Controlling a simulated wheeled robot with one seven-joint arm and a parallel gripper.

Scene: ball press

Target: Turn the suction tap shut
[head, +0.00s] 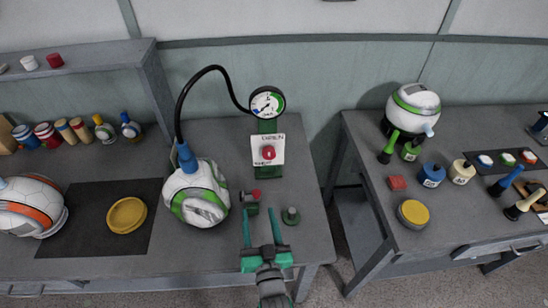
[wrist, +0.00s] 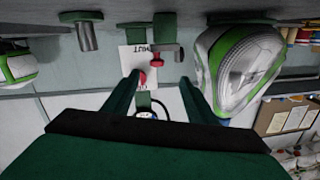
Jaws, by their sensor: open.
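The suction tap shows as a red knob (head: 268,152) on a white lettered card (head: 261,142), fixed to a green upright panel below a round gauge (head: 267,102). In the wrist view, which looks upside down, the red knob (wrist: 142,77) and the card (wrist: 136,59) show between my fingers. The word SHUT is partly readable there; which way the knob points is too small to tell. My gripper (head: 262,231) is open and empty, on the near side of the panel and apart from the knob. In the wrist view its fingers (wrist: 158,80) frame the card.
A white-green ball (head: 199,194) with a black hose (head: 181,105) stands left. A gap separates this bench from the right bench (head: 375,150).

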